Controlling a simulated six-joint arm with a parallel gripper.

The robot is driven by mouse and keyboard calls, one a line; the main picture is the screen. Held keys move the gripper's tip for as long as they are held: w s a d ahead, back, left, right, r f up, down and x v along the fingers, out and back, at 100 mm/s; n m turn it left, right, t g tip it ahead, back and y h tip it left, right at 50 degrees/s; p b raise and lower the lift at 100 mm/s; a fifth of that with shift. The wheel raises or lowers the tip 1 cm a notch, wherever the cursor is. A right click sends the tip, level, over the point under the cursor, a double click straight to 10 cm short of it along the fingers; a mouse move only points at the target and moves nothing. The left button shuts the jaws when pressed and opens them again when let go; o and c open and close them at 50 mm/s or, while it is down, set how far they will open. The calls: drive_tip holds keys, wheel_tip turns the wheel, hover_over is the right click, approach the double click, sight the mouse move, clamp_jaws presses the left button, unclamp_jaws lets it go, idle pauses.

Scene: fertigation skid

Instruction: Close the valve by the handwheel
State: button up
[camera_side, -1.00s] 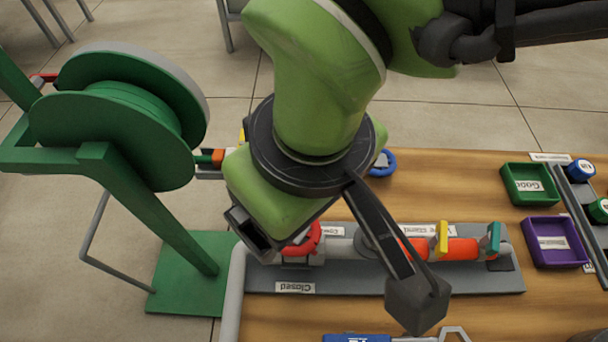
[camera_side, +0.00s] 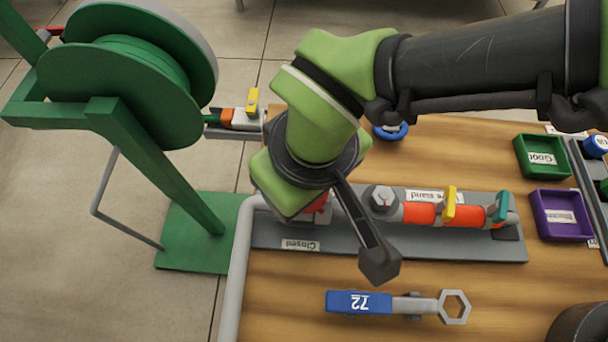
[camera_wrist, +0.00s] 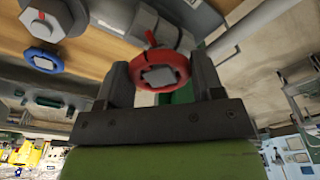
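The red handwheel (camera_wrist: 176,82) sits between the two fingers of my gripper (camera_wrist: 162,75) in the wrist view. The fingers flank its rim, with no clear gap visible; whether they press on it I cannot tell. In the side view my gripper hides most of the handwheel, and only a bit of red (camera_side: 318,204) shows. The handwheel's valve is on a grey plate (camera_side: 460,248). A "Closed" label (camera_side: 300,245) lies on the plate in front of it. A grey pipe (camera_side: 238,270) bends down at the left.
A hex fitting (camera_side: 383,198), yellow lever (camera_side: 449,204) and teal lever (camera_side: 501,207) stand right along the pipe line. A blue handwheel (camera_side: 390,131) is behind. A blue-handled wrench (camera_side: 360,302) lies in front. Green (camera_side: 520,157) and purple (camera_side: 540,225) trays are right; a hose reel (camera_side: 110,95) is left.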

drive_tip(key=shift+c, duration=0.6)
drive_tip(key=m, duration=0.3)
drive_tip(key=shift+m, duration=0.4)
drive_tip(key=m, duration=0.2)
drive_tip(key=shift+m+h, duration=0.3)
drive_tip(key=m, duration=0.3)
drive_tip(key=shift+m+h, duration=0.3)
drive_tip(key=shift+m, duration=0.1)
drive_tip(key=o, duration=1)
